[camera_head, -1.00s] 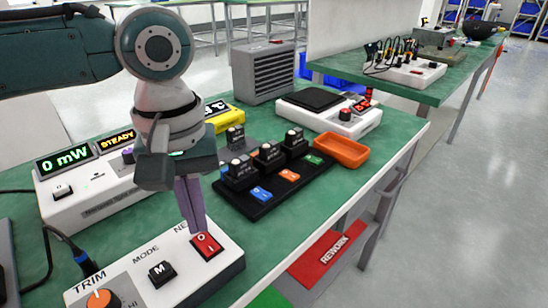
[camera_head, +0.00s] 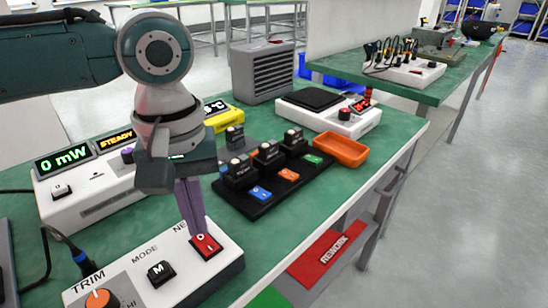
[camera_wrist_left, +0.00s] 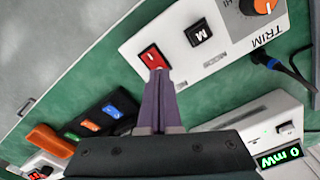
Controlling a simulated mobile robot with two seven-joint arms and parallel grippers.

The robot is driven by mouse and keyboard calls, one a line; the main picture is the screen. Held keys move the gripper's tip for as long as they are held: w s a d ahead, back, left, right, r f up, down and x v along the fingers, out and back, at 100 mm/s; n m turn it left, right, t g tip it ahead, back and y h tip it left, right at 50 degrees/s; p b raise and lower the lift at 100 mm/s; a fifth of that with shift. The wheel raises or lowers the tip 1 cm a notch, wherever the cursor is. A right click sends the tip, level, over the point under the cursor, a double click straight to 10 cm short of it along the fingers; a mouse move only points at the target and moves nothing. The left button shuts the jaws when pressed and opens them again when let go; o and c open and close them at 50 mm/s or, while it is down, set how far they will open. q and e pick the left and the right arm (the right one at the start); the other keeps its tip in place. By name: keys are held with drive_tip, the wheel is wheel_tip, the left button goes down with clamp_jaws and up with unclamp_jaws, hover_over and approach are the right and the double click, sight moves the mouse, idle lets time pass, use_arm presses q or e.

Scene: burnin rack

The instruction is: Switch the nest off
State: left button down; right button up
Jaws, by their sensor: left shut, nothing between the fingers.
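The nest switch (camera_head: 207,247) is a red rocker on the white control box (camera_head: 215,277), beside the black M mode button (camera_head: 161,273) and the orange TRIM knob (camera_head: 98,299). My left gripper (camera_head: 197,233) is shut and empty, with its purple fingers pointing down at the red rocker. The fingertips are at the rocker's far edge and cover part of it; whether they touch it I cannot tell. In the left wrist view the tips (camera_wrist_left: 158,72) reach the near edge of the red rocker (camera_wrist_left: 153,58). My right gripper is not in view.
The power meter (camera_head: 85,190) reads 0 mW and STEADY. A black tray (camera_head: 262,207) with several modules, an orange bin (camera_head: 341,149) and a white scale-like device (camera_head: 332,115) stand on the green bench. A red REWORK mat (camera_head: 328,256) lies lower right.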

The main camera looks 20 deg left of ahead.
use_arm(q)
drive_tip(key=shift+f, duration=0.7)
wheel_tip(320, 180, up, 7)
drive_tip(key=p, duration=0.9)
drive_tip(key=shift+r, duration=0.15)
idle(0.4)
